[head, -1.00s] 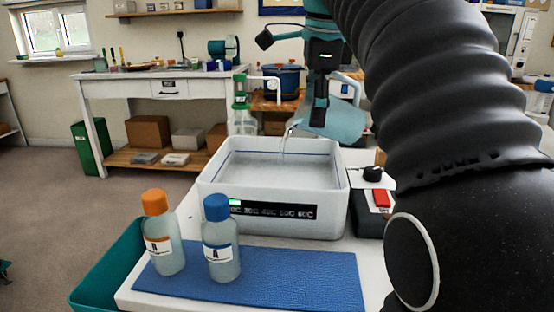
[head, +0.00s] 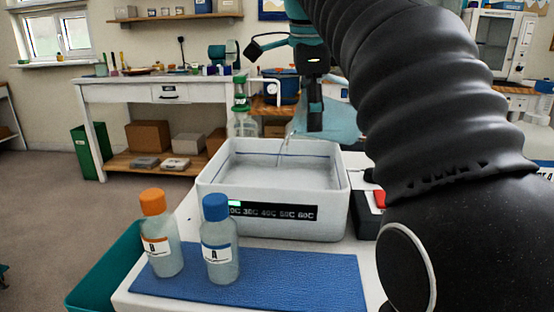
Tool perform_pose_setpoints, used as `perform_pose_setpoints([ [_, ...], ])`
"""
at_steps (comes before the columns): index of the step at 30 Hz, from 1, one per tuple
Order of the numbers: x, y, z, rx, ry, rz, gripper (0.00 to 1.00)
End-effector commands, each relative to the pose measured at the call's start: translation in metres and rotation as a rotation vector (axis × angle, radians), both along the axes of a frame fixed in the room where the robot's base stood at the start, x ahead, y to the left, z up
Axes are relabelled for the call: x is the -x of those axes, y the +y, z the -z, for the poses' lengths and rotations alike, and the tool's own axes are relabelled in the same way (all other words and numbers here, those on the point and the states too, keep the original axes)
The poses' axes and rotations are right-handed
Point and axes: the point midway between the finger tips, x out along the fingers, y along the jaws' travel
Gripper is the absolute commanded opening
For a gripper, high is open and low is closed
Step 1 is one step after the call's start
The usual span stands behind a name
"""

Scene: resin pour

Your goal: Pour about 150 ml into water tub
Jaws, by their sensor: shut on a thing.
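The white water tub (head: 215,191) stands on the table with a blue line around its inner wall and a temperature strip on its front. Clear water lies inside it. My gripper (head: 315,118) is above the tub's back right rim, shut on a translucent blue jug (head: 340,124). The jug is tilted toward the left, and a thin stream runs from its spout into the tub. My arm hides the jug's right side and handle. The level left in the jug cannot be read.
A red switch (head: 379,199) is right of the tub. A green-topped bottle (head: 243,122) stands behind it.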

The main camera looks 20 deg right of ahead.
Motion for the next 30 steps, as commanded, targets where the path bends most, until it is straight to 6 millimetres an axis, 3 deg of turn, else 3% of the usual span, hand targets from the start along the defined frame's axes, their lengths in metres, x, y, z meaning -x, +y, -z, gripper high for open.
perform_pose_setpoints([
  [11, -0.001, 0.004, -0.001, 0.033, 0.005, 0.002, 0.28],
  [14, 0.001, -0.004, 0.003, -0.012, -0.005, 0.007, 0.28],
  [16, 0.002, -0.007, -0.009, -0.066, -0.014, 0.007, 0.28],
  [22, 0.003, -0.012, -0.02, -0.227, -0.046, 0.007, 0.28],
  [30, 0.002, -0.013, -0.019, -0.298, -0.058, 0.003, 0.28],
])
